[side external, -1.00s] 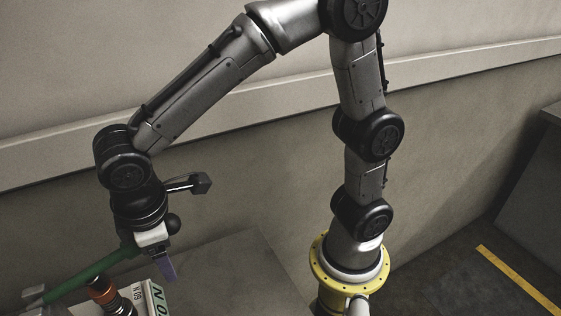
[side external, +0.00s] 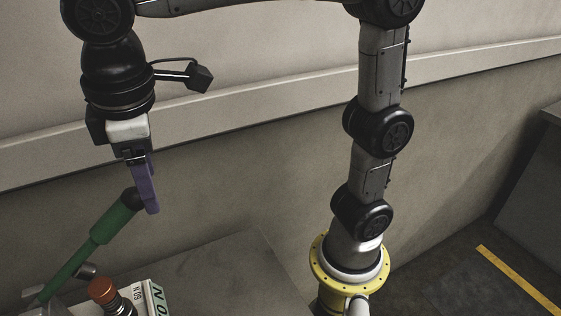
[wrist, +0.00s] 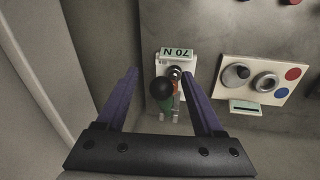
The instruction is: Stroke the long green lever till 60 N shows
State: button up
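The long green lever (side external: 95,240) slants up to the right, with a black knob (side external: 132,198) at its upper end. The knob also shows in the wrist view (wrist: 162,88). My gripper (wrist: 160,76) is open, its two purple fingers apart, with the knob appearing between them. In the side view, a purple finger of my gripper (side external: 151,208) hangs beside the knob; I cannot tell whether they touch. A smaller upside-down marking (side external: 132,294) by the orange-capped cylinder (side external: 103,290) seems to read 60 N.
In the wrist view, a pale panel (wrist: 225,72) with round fittings and red and blue discs lies to the right. The grey bench top (side external: 235,262) is bare right of the lever unit. A wall with a pale rail (side external: 290,112) runs behind.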

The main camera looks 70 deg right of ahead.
jog(key=s+d+r+m+t, duration=0.1)
jog(key=s+d+m, duration=0.3)
jog(key=d, duration=0.9)
jog(key=s+d+f+m+t+y, duration=0.1)
jog(key=s+d+f+m+t, duration=0.1)
jog(key=s+d+f+m, duration=0.2)
jog(key=shift+s+d+f, duration=1.05)
jog(key=shift+s+f, duration=1.2)
jog(key=shift+f, duration=0.45)
